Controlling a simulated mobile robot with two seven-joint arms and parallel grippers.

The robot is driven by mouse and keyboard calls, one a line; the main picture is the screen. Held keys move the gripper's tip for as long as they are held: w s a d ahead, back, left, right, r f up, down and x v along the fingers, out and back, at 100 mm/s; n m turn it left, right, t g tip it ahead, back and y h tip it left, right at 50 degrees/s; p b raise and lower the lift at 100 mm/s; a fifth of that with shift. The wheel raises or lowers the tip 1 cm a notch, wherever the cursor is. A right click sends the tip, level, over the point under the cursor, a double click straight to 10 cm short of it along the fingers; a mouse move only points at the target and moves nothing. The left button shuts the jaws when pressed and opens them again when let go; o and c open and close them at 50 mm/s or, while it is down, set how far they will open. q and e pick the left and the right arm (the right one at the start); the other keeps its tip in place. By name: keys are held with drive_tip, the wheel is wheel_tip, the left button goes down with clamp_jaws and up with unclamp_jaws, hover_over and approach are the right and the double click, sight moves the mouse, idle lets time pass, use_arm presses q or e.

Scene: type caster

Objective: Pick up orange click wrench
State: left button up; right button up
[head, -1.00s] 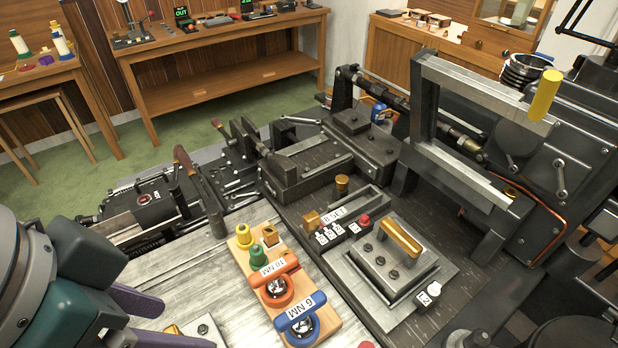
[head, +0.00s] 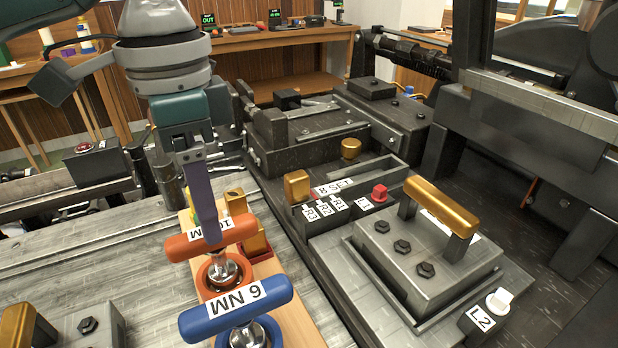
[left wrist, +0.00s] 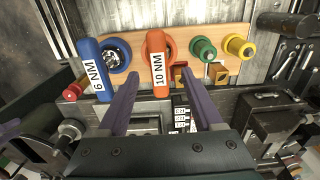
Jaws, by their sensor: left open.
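The orange click wrench (head: 180,246), labelled 10 NM, stands in an orange ring on a wooden rack. In the left wrist view its handle (left wrist: 158,43) lies between my two purple fingers, with a gap on each side. My left gripper (head: 206,228) is open and comes down from above; one finger overlaps the orange handle in the head view and hides part of its label. The left wrist view shows both fingertips (left wrist: 160,76) spread apart. My right gripper is not in view.
The blue 6 NM wrench (head: 236,308) stands close beside the orange one. Green (left wrist: 203,50) and yellow (left wrist: 238,46) pieces sit on the rack's other side. A dark machine bed with a gold-handled block (head: 440,208) lies to the right. The grey tabletop (head: 110,262) is mostly clear.

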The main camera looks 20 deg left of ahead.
sight(216, 248)
use_arm(q)
wheel_tip(216, 248, down, 8)
drive_tip(key=shift+s+r, duration=0.1)
drive_tip(key=shift+r, duration=0.1)
clamp_jaws()
idle(0.6)
